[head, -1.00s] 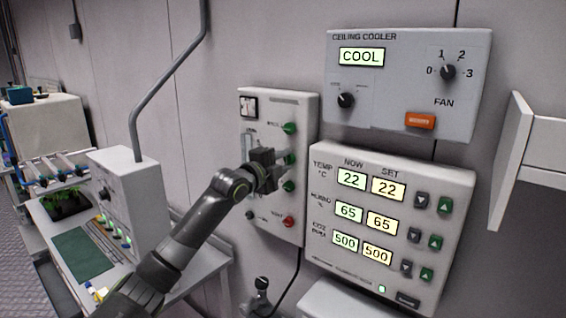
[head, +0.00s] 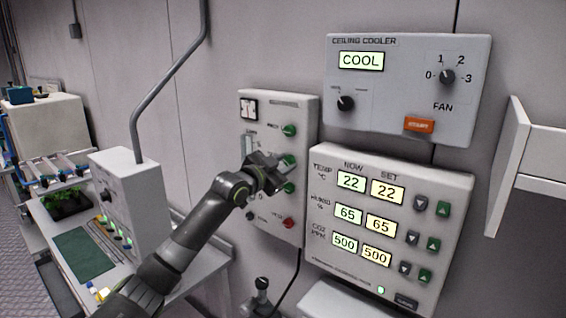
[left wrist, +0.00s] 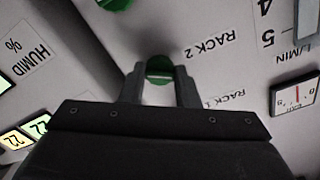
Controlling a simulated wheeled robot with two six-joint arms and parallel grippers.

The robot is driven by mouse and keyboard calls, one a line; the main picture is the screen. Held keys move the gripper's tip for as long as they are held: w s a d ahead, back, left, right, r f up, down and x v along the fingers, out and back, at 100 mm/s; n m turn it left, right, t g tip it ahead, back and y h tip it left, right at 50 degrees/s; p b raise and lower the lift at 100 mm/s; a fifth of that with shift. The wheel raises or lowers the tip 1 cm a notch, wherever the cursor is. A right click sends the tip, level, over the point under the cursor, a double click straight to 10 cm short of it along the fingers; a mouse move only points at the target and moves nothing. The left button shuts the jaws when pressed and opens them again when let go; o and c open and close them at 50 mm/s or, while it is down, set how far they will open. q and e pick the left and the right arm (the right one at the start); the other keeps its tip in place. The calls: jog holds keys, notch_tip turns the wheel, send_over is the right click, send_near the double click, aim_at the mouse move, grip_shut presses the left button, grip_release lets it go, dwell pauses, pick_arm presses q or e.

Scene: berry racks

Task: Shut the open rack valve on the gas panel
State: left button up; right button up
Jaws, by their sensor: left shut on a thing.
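The pale gas panel (head: 285,101) is on the wall left of the climate panel, with a column of green knobs and a red knob (head: 289,223). My left gripper (head: 282,166) is at the middle green knob (head: 288,159). In the left wrist view, which is upside down to the panel, my left gripper (left wrist: 160,76) is shut on a green knob (left wrist: 159,66) beside the label RACK 2. Another green knob (left wrist: 115,3) shows at the top edge. The fingers partly hide the held knob, so its exact setting is unclear. My right gripper is not in view.
The climate panel (head: 325,235) is close to the right, the ceiling cooler box (head: 400,105) above it. A white control box (head: 125,190) stands on the bench at left. A white open door or shelf (head: 508,165) juts out at far right.

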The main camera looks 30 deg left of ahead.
pick_arm(q)
jog(key=n+p, duration=0.1)
jog(key=n, duration=0.2)
jog(key=shift+r+n, duration=0.15)
jog(key=shift+n, duration=1.35)
jog(key=o, duration=1)
jog(key=shift+w, duration=0.15)
